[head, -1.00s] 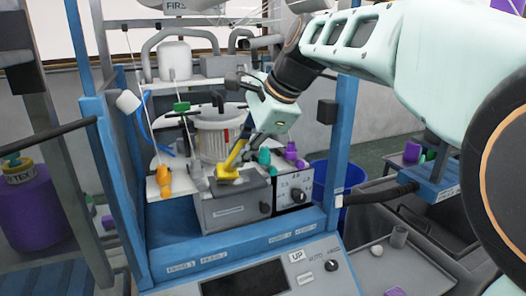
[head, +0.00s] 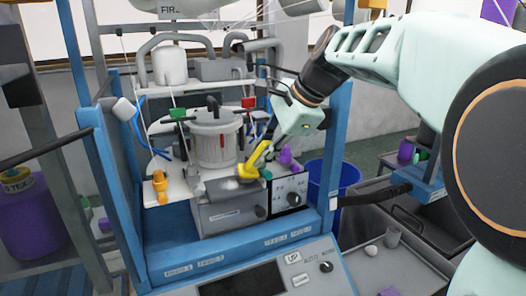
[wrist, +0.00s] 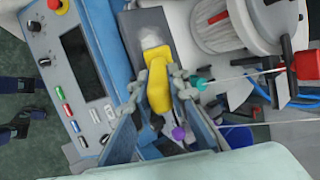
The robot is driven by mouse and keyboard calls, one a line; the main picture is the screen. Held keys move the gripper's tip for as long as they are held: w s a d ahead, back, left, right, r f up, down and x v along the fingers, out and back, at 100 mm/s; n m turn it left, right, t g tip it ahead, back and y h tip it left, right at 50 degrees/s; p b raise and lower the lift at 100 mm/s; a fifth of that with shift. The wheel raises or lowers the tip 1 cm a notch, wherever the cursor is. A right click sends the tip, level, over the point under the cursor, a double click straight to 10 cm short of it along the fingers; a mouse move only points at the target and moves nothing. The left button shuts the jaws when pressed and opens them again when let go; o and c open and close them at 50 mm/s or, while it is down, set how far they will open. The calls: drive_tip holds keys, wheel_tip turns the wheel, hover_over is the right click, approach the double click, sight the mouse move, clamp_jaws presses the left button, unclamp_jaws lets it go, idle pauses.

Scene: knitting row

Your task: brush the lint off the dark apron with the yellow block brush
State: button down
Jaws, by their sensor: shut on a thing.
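The yellow block brush (head: 256,158) is held in my gripper (head: 272,146), tilted, with its head low over the right end of the dark apron (head: 216,189). In the wrist view, both fingers of my gripper (wrist: 157,98) close around the yellow brush (wrist: 158,80). The dark apron (wrist: 144,20) runs beyond the brush head there. A pale whitish patch (wrist: 153,42) shows just past the head; I cannot tell whether it is lint or bristles. Whether the brush touches the apron is unclear.
A ribbed clear canister (head: 214,138) stands behind the apron. A purple peg (head: 286,158) is close to the right of the brush, and an orange peg (head: 160,187) is at the left. Blue frame posts (head: 338,135) flank the work space. A control panel (head: 255,278) lies in front.

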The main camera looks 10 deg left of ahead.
drive_tip(key=shift+w+d, duration=0.25)
drive_tip(key=shift+d, duration=0.1)
drive_tip(key=shift+s+a, duration=0.1)
drive_tip(key=shift+s+a+p, duration=0.85)
drive_tip(key=shift+s+a, duration=0.65)
drive_tip(key=shift+a, duration=1.4)
drive_tip(key=shift+w+d+f, duration=0.1)
drive_tip(key=shift+w+d, duration=0.5)
drive_tip(key=shift+d, duration=0.35)
drive_tip(key=shift+w+d+r, duration=0.1)
drive_tip(key=shift+w+d, duration=0.45)
drive_tip(key=shift+d, duration=0.45)
drive_tip(key=shift+w+d+f, duration=0.1)
drive_tip(key=shift+w+d, duration=0.5)
drive_tip(key=shift+d, duration=0.35)
drive_tip(key=s+a, duration=0.3)
drive_tip(key=a, duration=0.3)
drive_tip(key=shift+s, duration=0.4)
